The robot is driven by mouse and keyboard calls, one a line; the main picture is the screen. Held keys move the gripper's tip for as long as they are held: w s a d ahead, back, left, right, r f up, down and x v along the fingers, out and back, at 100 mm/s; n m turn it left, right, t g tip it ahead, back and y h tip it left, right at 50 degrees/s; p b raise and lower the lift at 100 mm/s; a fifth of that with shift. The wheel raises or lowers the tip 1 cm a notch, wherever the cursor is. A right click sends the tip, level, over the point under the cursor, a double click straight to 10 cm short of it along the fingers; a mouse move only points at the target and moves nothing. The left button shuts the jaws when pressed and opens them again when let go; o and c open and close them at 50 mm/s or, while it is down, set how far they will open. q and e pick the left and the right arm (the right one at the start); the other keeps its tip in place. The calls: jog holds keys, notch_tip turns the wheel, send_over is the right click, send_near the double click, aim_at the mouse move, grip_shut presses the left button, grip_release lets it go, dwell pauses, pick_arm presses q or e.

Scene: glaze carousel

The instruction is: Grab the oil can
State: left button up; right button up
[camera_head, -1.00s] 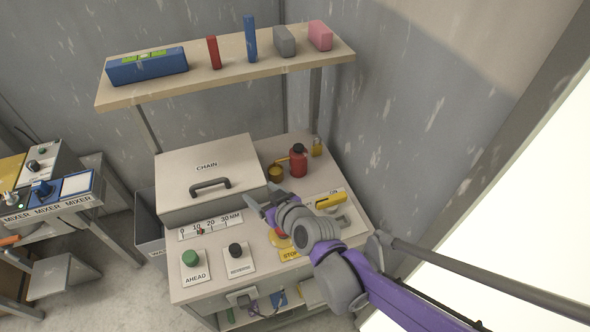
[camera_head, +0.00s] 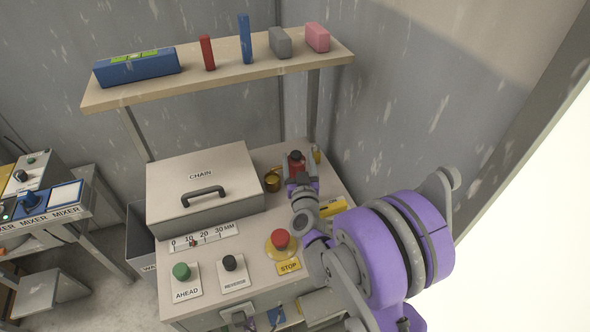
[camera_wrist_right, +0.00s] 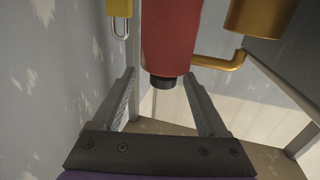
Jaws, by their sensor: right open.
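The oil can, seen as a red can with a black cap (camera_head: 296,156), stands upright near the back right of the bench. My right gripper (camera_head: 300,170) is open, with its fingers reaching toward the can's two sides; in the head view it hides part of the can. In the right wrist view, which looks upside down, the red can (camera_wrist_right: 170,38) lies ahead between the open fingers of my right gripper (camera_wrist_right: 161,76), its black cap between the fingertips. I cannot tell whether a finger touches it. My left gripper is not in view.
A brass cup (camera_head: 271,182) with a side arm stands close left of the can, and a yellow padlock (camera_wrist_right: 119,8) is on its other side. The CHAIN box (camera_head: 180,178), red STOP button (camera_head: 280,239) and yellow-handled part (camera_head: 333,207) are nearby. A shelf (camera_head: 225,75) hangs above.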

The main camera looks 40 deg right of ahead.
aim_at(295, 151)
jog(key=x, duration=0.5)
jog(key=shift+w+a+p, duration=0.1)
jog(key=shift+a+p, duration=0.15)
jog(key=shift+p, duration=0.15)
grip_shut()
dwell(0.9)
